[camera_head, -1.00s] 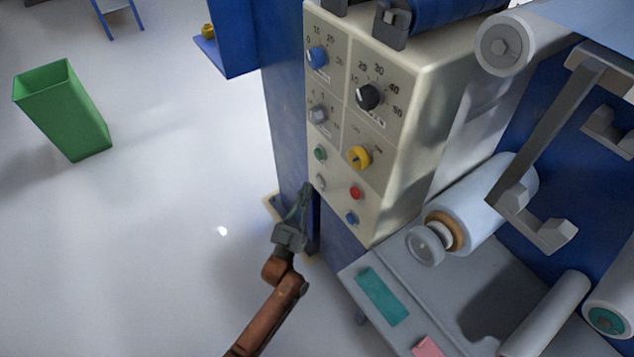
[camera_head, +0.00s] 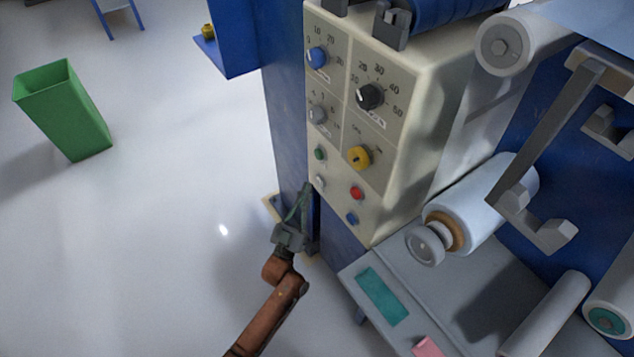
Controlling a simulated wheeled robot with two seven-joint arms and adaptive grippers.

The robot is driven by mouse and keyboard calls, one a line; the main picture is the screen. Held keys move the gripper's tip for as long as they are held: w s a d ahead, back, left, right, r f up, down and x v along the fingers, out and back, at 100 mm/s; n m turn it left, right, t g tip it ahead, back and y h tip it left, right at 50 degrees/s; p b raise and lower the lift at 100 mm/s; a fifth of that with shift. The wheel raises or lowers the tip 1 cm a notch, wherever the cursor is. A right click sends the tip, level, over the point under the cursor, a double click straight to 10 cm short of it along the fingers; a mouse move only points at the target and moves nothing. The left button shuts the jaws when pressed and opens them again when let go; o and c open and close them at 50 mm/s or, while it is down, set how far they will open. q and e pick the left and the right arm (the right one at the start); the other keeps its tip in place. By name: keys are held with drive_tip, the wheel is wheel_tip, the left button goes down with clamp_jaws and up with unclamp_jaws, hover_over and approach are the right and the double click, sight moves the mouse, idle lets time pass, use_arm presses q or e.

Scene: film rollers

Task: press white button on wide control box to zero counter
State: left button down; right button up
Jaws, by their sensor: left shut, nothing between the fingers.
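The wide control box (camera_head: 395,192) is a cream panel with knobs and buttons on the blue machine. The white button (camera_head: 320,182) is at its lower left, below a green button (camera_head: 320,154). A red button (camera_head: 356,193) and a blue button (camera_head: 352,218) are to its right. My left gripper (camera_head: 305,188) is shut and empty. Its tips point up at the panel's lower left edge, just left of and slightly below the white button. I cannot tell whether they touch the panel. My right gripper is not in view.
A white roll (camera_head: 485,205) and a grey shelf with a teal pad (camera_head: 382,295) are at the lower right. A green bin (camera_head: 62,112) stands on open floor at the left.

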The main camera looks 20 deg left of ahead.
use_arm(q)
drive_tip(key=shift+w+d, duration=0.25)
drive_tip(key=shift+w, duration=0.05)
drive_tip(key=shift+w+d, duration=0.3)
drive_tip(key=shift+w, duration=0.1)
idle(1.0)
drive_tip(key=shift+s+a, duration=0.1)
drive_tip(key=shift+s, duration=0.05)
drive_tip(key=shift+s+a, duration=0.45)
drive_tip(key=shift+s, duration=0.15)
